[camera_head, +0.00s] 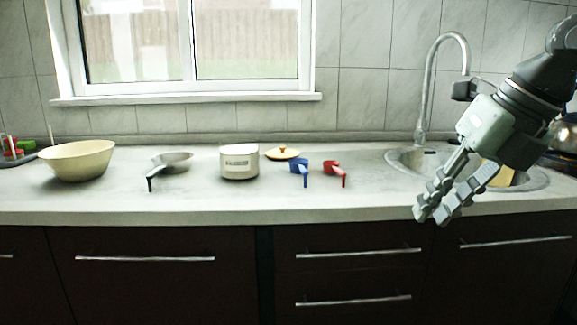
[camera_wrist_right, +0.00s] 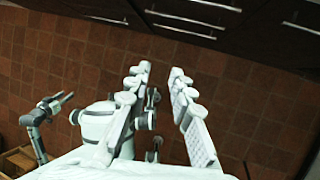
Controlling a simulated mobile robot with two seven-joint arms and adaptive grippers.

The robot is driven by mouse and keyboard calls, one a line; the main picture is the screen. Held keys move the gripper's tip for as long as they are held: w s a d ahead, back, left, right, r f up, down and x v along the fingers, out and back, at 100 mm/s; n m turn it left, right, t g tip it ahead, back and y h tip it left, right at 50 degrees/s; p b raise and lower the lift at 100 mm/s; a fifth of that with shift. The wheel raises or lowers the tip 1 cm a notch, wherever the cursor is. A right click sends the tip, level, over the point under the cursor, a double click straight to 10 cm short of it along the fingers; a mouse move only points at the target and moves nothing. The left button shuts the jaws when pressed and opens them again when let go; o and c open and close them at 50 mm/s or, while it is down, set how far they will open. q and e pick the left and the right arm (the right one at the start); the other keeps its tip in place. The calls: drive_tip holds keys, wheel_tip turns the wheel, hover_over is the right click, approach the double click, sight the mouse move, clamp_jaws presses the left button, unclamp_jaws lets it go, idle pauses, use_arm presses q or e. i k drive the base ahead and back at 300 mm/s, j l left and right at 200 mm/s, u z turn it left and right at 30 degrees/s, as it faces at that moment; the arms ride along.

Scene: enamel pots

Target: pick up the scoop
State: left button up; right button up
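Two small scoop-like vessels with handles stand on the counter in the head view: a blue one (camera_head: 299,167) and a red one (camera_head: 332,167). Their handles point toward the front edge. I cannot tell which one the task means. My right gripper (camera_head: 432,214) is to the right of both, in front of the counter edge by the sink, fingers pointing down and left. In the right wrist view its fingers (camera_wrist_right: 160,72) are apart with nothing between them. What seems to be my left gripper (camera_wrist_right: 57,103) is small at the left of that view; its opening is unclear.
The counter (camera_head: 215,207) also holds a cream bowl (camera_head: 77,160), a grey pan (camera_head: 174,159) with a dark handle, a white pot (camera_head: 239,162) and a yellow lid (camera_head: 283,153). The sink and tap (camera_head: 427,90) are at right. The front strip is clear.

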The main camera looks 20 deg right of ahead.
sight(297, 165)
drive_tip(key=i+j, duration=0.15)
drive_tip(key=i, duration=0.45)
drive_tip(key=i+j, duration=0.1)
drive_tip(key=i, duration=0.45)
